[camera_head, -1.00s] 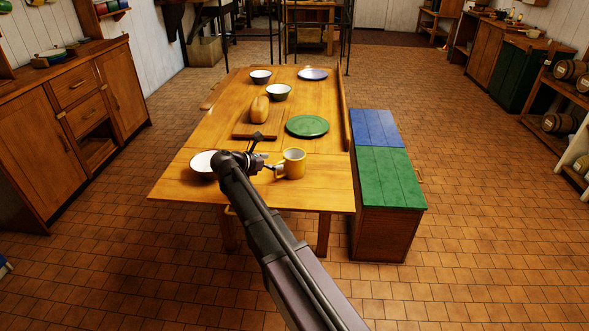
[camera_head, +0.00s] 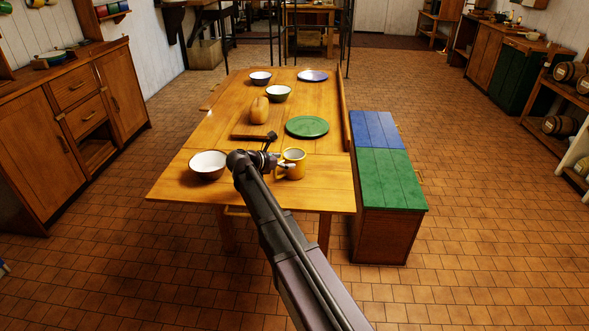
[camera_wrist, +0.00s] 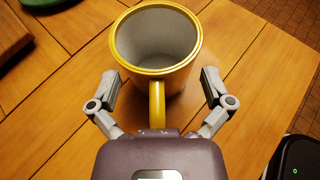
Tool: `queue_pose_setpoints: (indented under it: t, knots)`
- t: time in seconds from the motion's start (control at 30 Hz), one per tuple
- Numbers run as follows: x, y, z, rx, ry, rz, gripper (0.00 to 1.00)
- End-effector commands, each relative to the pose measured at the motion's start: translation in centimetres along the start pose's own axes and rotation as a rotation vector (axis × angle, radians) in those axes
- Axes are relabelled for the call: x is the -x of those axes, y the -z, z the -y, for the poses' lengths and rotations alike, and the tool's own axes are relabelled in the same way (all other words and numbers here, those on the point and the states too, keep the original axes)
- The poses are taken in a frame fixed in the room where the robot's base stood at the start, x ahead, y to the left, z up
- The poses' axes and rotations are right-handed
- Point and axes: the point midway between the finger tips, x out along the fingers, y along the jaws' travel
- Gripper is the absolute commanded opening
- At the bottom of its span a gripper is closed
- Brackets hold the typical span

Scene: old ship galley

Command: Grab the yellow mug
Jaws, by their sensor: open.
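The yellow mug (camera_head: 293,165) stands upright on the wooden table, near its front edge. In the wrist view the mug (camera_wrist: 178,81) is upright, with a grey inside, and its handle (camera_wrist: 157,104) points toward my gripper. My gripper (camera_wrist: 160,84) is open, with one finger on each side of the handle and the near part of the mug. I see gaps between both fingers and the mug. In the head view my gripper (camera_head: 283,166) is at the mug's left side, and my arm hides part of the table.
A white bowl (camera_head: 208,165) stands left of my gripper. A bench (camera_head: 390,180) stands along the table's right side.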

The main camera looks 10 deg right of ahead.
Motion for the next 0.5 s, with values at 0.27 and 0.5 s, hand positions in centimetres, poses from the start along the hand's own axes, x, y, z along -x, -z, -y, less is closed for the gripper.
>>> queue_pose_setpoints:
  t: [0.27,0.5]
  knots:
    - [0.04,0.00,0.00,0.000,0.000,0.000,1.00]
    - [0.04,0.00,0.00,0.000,0.000,0.000,0.64]
